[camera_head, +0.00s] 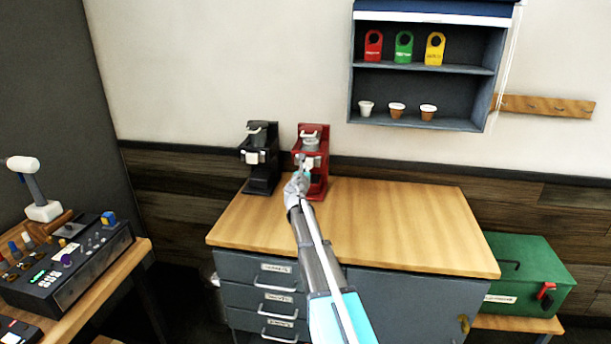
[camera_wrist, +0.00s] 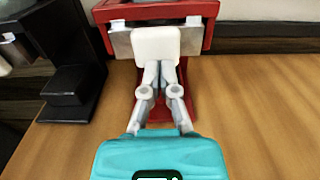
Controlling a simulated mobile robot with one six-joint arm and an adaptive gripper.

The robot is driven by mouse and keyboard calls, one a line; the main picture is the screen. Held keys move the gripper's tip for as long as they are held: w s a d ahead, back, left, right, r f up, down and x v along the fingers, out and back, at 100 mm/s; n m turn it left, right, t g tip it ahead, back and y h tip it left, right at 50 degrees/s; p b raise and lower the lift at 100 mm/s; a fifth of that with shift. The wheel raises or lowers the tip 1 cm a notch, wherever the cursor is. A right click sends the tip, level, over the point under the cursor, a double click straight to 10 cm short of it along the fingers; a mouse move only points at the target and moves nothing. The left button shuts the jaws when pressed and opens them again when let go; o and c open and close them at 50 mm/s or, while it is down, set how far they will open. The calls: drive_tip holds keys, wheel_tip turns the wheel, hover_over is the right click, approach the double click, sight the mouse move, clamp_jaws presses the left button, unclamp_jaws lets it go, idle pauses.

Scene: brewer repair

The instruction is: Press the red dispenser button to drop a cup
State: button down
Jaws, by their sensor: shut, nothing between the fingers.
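A red machine (camera_head: 322,180) stands at the back of the wooden counter, and it fills the top middle of the wrist view (camera_wrist: 180,11). A white block (camera_wrist: 156,42) sits on its front, with grey metal on both sides. My gripper (camera_head: 301,170) reaches to the front of this machine. In the wrist view, my gripper (camera_wrist: 160,67) is shut and empty, its tips at the lower edge of the white block. I cannot tell whether they touch it. I cannot make out a separate red dispenser button or a dropped cup.
A black machine (camera_head: 260,158) stands close on the left. The counter (camera_head: 400,220) is bare to the right. A wall shelf (camera_head: 430,70) holds coloured tags and small cups. A control box (camera_head: 75,265) is at left, a green toolbox (camera_head: 525,270) at right.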

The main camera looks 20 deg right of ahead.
sight(308, 163)
drive_tip(key=shift+w+d, duration=0.35)
drive_tip(key=shift+w, duration=0.2)
drive_tip(key=x, duration=0.4)
idle(0.5)
drive_tip(key=v, duration=1.4)
drive_tip(key=shift+s+a, duration=0.1)
drive_tip(key=shift+s, duration=0.05)
idle(0.8)
